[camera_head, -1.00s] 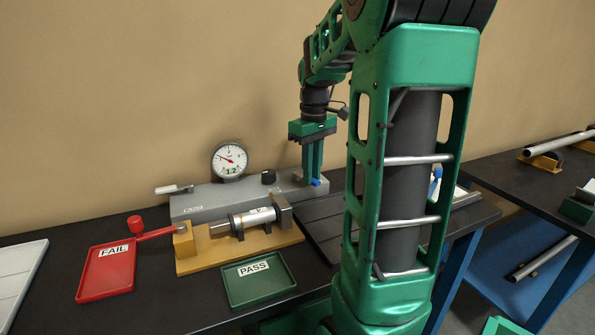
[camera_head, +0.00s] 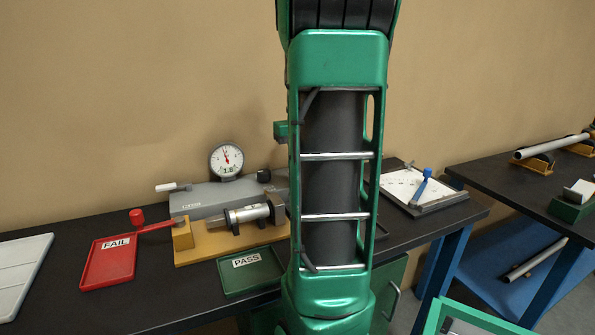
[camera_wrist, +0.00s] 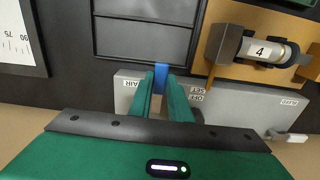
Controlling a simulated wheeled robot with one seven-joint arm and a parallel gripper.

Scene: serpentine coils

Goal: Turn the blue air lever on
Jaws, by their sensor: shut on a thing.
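The blue air lever (camera_wrist: 161,72) shows in the wrist view at the edge of the grey test block (camera_wrist: 124,97), beside the AIR label. My gripper (camera_wrist: 162,80) is shut on the lever, with a green finger on each side of it. In the head view, the lever and my fingers are hidden behind my own arm. The grey block (camera_head: 203,197) stands at the back of the bench there. The round gauge (camera_head: 227,160) on it has its needle pointing roughly upward.
In front of the block, a yellow fixture (camera_head: 200,255) holds a metal cylinder (camera_head: 243,215). A red FAIL tray (camera_head: 108,272) and a green PASS tray (camera_head: 252,280) are nearby. A white board with a blue-handled tool (camera_head: 424,184) lies at right.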

